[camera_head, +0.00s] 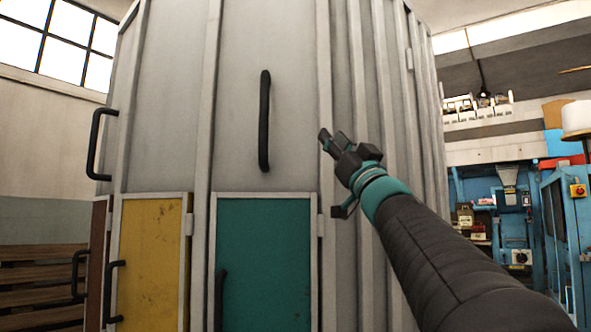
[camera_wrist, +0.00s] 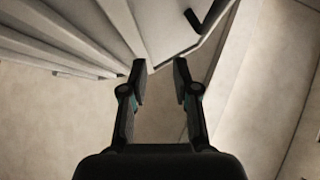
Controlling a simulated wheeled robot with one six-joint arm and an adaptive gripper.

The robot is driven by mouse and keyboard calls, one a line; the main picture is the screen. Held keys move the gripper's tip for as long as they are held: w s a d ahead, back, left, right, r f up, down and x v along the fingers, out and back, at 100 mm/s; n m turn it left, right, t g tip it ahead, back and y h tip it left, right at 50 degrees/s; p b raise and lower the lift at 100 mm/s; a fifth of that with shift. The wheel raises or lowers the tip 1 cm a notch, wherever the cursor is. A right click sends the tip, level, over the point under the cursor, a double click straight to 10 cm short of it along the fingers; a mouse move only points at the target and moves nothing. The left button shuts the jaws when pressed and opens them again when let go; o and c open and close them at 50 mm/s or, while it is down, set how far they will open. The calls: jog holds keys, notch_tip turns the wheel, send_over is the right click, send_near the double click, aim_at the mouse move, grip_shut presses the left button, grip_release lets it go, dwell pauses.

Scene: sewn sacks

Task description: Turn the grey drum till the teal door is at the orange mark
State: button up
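The grey drum (camera_head: 170,95) is a tall, many-sided body that fills the middle of the head view. The teal door (camera_head: 265,250) is low on its front face, with a dark handle at its left edge. A black upright bar handle (camera_head: 264,120) is on the grey panel above the teal door. My gripper (camera_head: 325,140) is in front of the drum, right of that bar handle and apart from it. In the wrist view my gripper (camera_wrist: 160,72) has its two fingers spread with nothing between them. I see no orange mark in either view.
A yellow door (camera_head: 150,260) is left of the teal one. Another black bar handle (camera_head: 98,145) juts out at the drum's left side. Blue machines (camera_head: 560,225) stand at the right. Slatted wood (camera_head: 40,280) is at the lower left.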

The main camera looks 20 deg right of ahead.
grip_shut()
jog(key=w+a+f+n+g+y, duration=0.5)
jog(key=w+a+f+g+y, duration=0.15)
jog(key=a, duration=0.35)
jog(key=n+g+h, duration=0.5)
jog(key=h, duration=1.6)
send_near(178, 303)
jog(key=w+d, duration=0.4)
jog(key=d, duration=0.1)
jog(key=shift+w+d+r+p, duration=0.25)
jog(key=shift+r+p, duration=0.15)
jog(key=shift+s+d, duration=0.2)
jog(key=shift+d, duration=0.4)
jog(key=shift+s+d, duration=0.25)
jog(key=shift+d, duration=0.35)
jog(key=shift+s+d, duration=0.2)
jog(key=shift+d, duration=0.45)
